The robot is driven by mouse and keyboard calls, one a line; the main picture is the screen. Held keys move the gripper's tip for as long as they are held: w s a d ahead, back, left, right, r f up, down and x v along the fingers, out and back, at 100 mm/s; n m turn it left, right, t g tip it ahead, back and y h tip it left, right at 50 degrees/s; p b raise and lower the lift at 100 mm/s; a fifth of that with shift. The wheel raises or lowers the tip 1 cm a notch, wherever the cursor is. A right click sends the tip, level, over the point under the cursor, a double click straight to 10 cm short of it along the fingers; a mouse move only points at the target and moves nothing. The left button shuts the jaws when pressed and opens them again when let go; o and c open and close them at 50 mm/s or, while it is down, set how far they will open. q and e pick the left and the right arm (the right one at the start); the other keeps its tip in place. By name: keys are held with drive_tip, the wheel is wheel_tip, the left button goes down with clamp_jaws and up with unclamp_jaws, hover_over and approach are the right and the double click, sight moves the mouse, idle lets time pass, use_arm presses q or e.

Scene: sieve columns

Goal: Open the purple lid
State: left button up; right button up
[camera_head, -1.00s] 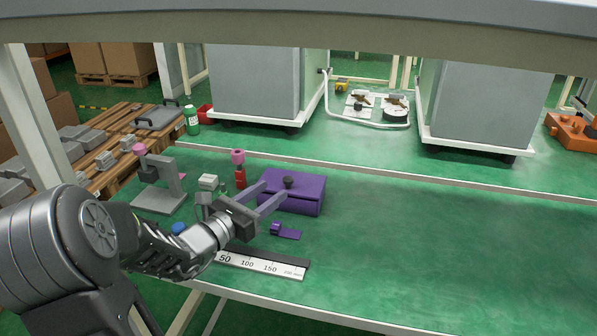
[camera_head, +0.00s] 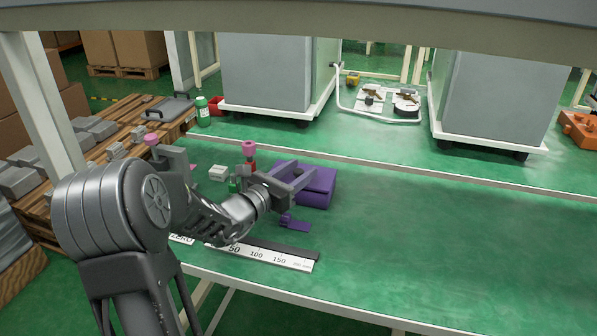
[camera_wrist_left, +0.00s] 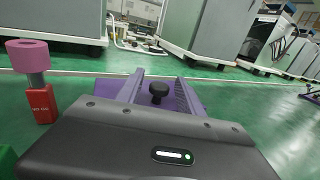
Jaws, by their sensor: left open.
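A purple box with a purple lid (camera_head: 319,184) sits on the green table, partly covered by my left gripper in the head view. The lid's black knob (camera_wrist_left: 158,92) stands between the two fingers in the left wrist view, with the purple lid (camera_wrist_left: 107,88) around and below it. My left gripper (camera_head: 304,174) is open, its fingers over the lid on either side of the knob. I see a gap between the fingers and the knob. Whether the fingers touch the lid is hidden. My right gripper is not in view.
A red piece with a pink top (camera_wrist_left: 30,80) stands left of my gripper. A small purple part (camera_head: 293,222) and a ruler (camera_head: 265,254) lie in front of the box. Grey cabinets (camera_head: 265,65) stand behind. The table to the right is clear.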

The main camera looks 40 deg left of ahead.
use_arm(q)
clamp_jaws()
idle(0.5)
idle(1.0)
